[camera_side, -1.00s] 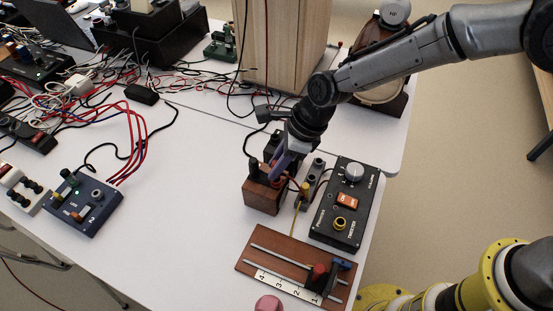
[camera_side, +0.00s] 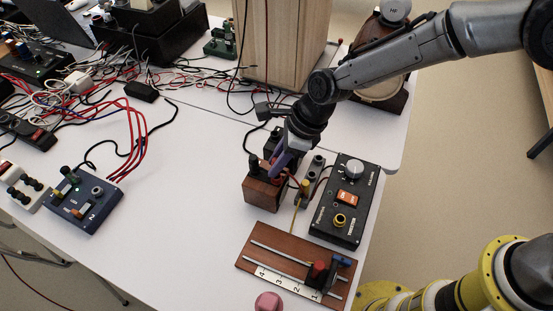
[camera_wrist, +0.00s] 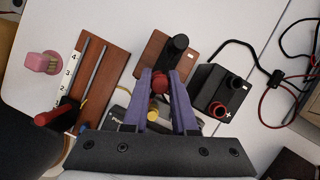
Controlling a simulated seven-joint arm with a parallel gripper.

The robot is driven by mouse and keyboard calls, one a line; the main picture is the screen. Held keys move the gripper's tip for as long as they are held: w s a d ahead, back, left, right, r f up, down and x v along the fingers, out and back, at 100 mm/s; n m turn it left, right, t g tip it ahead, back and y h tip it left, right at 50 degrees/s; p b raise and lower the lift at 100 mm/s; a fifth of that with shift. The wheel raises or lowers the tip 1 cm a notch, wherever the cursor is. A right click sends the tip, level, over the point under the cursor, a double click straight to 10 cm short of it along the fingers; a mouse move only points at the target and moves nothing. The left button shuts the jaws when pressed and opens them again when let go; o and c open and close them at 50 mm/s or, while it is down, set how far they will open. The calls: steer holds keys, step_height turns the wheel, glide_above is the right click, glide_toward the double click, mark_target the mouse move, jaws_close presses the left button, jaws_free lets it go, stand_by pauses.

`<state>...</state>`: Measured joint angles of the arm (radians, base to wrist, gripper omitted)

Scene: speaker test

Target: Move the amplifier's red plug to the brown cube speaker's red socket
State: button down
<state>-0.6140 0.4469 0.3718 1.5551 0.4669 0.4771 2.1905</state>
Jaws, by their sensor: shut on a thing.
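The brown cube speaker (camera_side: 262,194) sits on the white table, left of the black amplifier box (camera_side: 340,205) with its grey knob and orange switch. My gripper (camera_side: 279,172) points down over the cube's right part. Its purple fingers are shut on a red plug, whose round red end (camera_wrist: 160,83) shows between them in the wrist view. A black plug (camera_wrist: 177,45) stands upright in the brown cube (camera_wrist: 150,55) beside the fingers. The red plug is at the cube's edge; the fingers hide its tip and the red socket, so I cannot tell how deep it sits.
A grey block (camera_side: 316,168) and a yellow-topped post (camera_side: 304,188) stand between cube and amplifier. A brown slide board (camera_side: 262,235) lies in front. The table's left middle (camera_side: 190,190) is clear.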

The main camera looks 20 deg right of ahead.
steer(key=shift+f, duration=1)
stand_by(1.4)
steer(key=c, duration=0.6)
jaws_free()
steer(key=shift+r, duration=0.15)
steer(key=shift+r, duration=3.7)
